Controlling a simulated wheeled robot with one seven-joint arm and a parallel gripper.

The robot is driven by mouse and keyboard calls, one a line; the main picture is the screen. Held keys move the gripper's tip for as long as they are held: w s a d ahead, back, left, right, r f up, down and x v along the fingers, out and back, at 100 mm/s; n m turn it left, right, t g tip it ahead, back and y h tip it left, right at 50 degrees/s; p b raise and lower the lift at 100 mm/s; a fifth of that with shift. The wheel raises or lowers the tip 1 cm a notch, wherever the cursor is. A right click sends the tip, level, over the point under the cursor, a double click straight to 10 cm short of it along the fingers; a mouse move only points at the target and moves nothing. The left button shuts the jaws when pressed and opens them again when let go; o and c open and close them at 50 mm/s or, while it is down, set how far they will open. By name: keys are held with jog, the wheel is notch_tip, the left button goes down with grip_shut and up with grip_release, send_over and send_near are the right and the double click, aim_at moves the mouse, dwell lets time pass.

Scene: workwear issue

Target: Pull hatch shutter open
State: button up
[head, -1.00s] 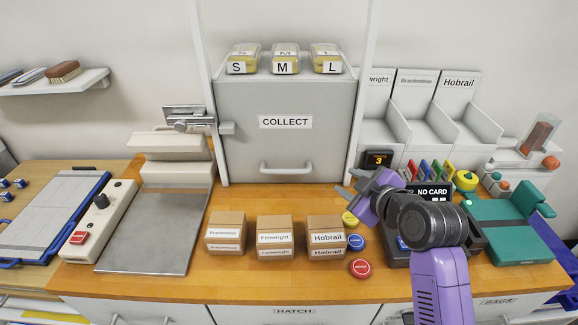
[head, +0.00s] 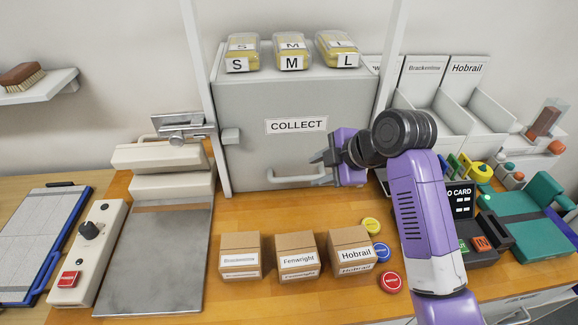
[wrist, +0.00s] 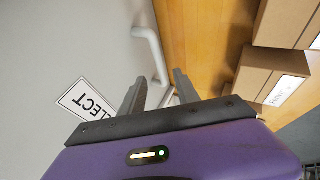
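The hatch shutter (head: 240,160) is a grey panel labelled COLLECT, standing shut in its white frame at the back of the counter. Its pale bar handle (head: 295,181) runs across the lower part; the handle (wrist: 148,45) also shows in the wrist view. My gripper (head: 322,158) is in front of the shutter, at the right end of the handle. In the wrist view my gripper (wrist: 158,84) has its fingers apart, with one end of the handle showing between and beyond the tips. I cannot tell whether they touch it. Nothing is held.
Cardboard boxes (head: 298,257) stand on the counter before the shutter. Coloured discs (head: 382,252) and a card reader (head: 462,200) lie to the right. Yellow packs (head: 292,50) sit on top of the hatch.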

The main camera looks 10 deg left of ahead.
aim_at(299, 178)
jog(key=p+x, duration=0.1)
jog(key=x, duration=0.7)
jog(key=shift+a+r, duration=0.1)
jog(key=shift+c, duration=0.5)
grip_shut()
dwell(0.9)
